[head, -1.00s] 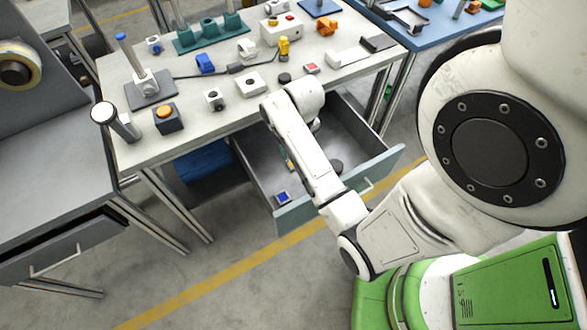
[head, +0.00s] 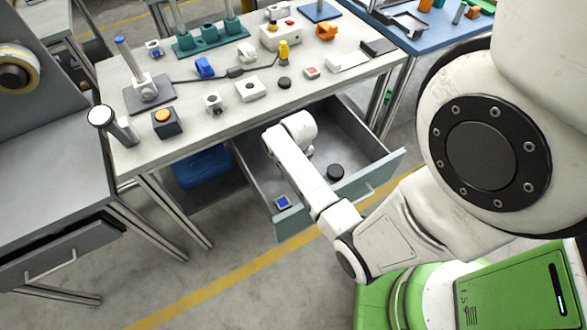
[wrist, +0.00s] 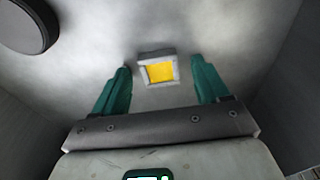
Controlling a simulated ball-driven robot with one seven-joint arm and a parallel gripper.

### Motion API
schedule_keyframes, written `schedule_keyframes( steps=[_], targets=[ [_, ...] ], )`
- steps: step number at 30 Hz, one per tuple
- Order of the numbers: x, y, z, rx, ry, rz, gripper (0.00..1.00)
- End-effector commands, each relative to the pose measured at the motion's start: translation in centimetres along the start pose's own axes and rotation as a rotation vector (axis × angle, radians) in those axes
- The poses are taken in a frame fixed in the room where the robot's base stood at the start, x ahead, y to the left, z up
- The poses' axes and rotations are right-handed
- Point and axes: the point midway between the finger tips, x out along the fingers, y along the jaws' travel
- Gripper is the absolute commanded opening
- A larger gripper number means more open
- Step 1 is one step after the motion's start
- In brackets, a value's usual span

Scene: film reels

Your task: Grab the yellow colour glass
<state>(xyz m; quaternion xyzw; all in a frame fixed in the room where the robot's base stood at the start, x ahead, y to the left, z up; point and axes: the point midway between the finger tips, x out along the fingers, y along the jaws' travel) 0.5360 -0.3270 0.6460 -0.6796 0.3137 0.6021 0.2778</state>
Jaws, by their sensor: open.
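The yellow colour glass (wrist: 160,72) is a yellow square in a grey frame. In the wrist view it lies on the metal drawer floor, just beyond and between the fingertips. My gripper (wrist: 163,78) is open, with one teal finger to each side of the glass and a gap on both sides. In the head view my arm reaches down into the open drawer (head: 335,192) and hides both the gripper and the yellow glass.
A blue colour glass (head: 283,202) lies in the drawer's front left corner. A black round object (head: 336,172) lies right of my arm; a dark disc (wrist: 28,22) shows top left in the wrist view. Drawer walls stand close. The table (head: 190,140) above holds several parts.

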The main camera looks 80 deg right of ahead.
Motion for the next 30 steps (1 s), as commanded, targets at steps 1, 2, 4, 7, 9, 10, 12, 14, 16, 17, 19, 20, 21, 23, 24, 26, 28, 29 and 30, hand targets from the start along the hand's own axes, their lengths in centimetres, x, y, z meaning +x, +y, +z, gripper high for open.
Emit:
schedule_keyframes(
  steps=[1,2,4,7,9,10,12,14,16,17,19,20,21,23,24,26,28,29,30],
  targets=[
    [0.09,0.0,-0.03,0.0,0.001,0.0,0.74],
    [0.1,0.0,-0.03,0.0,0.001,0.0,0.74],
    [0.08,-0.01,-0.02,0.0,0.001,0.0,0.74],
    [0.07,-0.01,-0.02,-0.001,0.001,0.0,0.73],
    [0.07,-0.02,-0.01,-0.001,0.0,0.0,0.66],
    [0.07,-0.01,-0.01,-0.001,0.0,0.0,0.63],
    [0.07,-0.01,0.0,-0.001,0.0,0.0,0.56],
    [0.06,-0.01,0.0,-0.001,0.0,0.0,0.51],
    [0.06,-0.01,0.0,-0.001,0.0,0.0,0.44],
    [0.06,-0.02,0.0,-0.001,0.0,0.0,0.41],
    [0.06,-0.01,0.01,-0.001,0.0,0.0,0.34],
    [0.06,-0.02,0.01,-0.001,0.0,0.0,0.31],
    [0.06,-0.01,0.01,-0.001,0.0,0.0,0.28],
    [0.06,-0.01,0.01,-0.001,0.0,0.0,0.22],
    [0.06,-0.01,0.01,-0.001,0.0,0.0,0.18],
    [0.06,-0.01,0.0,-0.001,0.0,0.0,0.15],
    [0.06,-0.01,0.0,-0.001,0.0,0.0,0.15],
    [0.06,-0.01,0.0,-0.001,0.0,0.0,0.14],
    [0.06,-0.01,0.0,-0.001,0.0,0.0,0.14]
  ],
)
